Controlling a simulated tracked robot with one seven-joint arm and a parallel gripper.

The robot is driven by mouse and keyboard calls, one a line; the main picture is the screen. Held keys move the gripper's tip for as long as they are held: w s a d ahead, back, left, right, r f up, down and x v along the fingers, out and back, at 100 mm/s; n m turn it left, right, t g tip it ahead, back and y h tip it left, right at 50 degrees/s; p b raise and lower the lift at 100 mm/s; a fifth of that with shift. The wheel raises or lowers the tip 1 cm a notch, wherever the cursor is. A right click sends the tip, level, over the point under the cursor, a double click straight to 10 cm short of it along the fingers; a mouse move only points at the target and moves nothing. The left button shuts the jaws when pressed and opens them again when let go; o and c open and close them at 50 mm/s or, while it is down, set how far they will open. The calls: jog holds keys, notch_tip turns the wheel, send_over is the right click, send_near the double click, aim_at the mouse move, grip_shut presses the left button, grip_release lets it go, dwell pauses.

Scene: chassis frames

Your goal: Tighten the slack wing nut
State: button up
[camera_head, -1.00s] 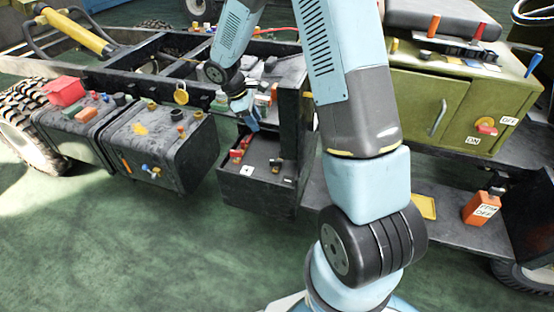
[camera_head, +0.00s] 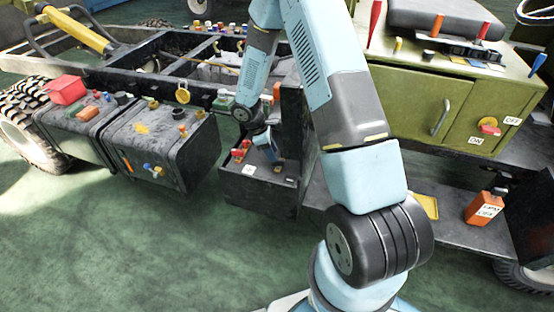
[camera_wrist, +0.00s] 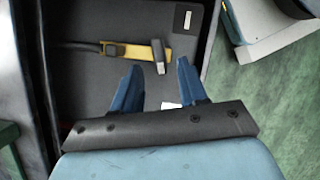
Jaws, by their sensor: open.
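In the wrist view my gripper (camera_wrist: 159,66) shows two blue fingers standing apart with nothing held. Just beyond the fingertips lies a yellow strap-like piece (camera_wrist: 127,51) on a black cable, with a small grey upright part (camera_wrist: 160,54) at its right end. That grey part is near the gap between the fingertips. I cannot tell whether it is the wing nut, and no wing nut shape is clear in the head view.
Red parts (camera_head: 240,150) sit at the box's left side. A dark tank (camera_head: 160,150) with several caps stands left. A green cabinet (camera_head: 440,100) stands right, with an orange bottle-like object (camera_head: 480,208) on the step below. The box walls are close around my gripper.

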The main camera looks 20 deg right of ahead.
aim_at(278, 164)
jog(key=shift+x, duration=2.35)
jog(key=shift+c, duration=0.2)
jog(key=shift+a, duration=0.1)
grip_shut()
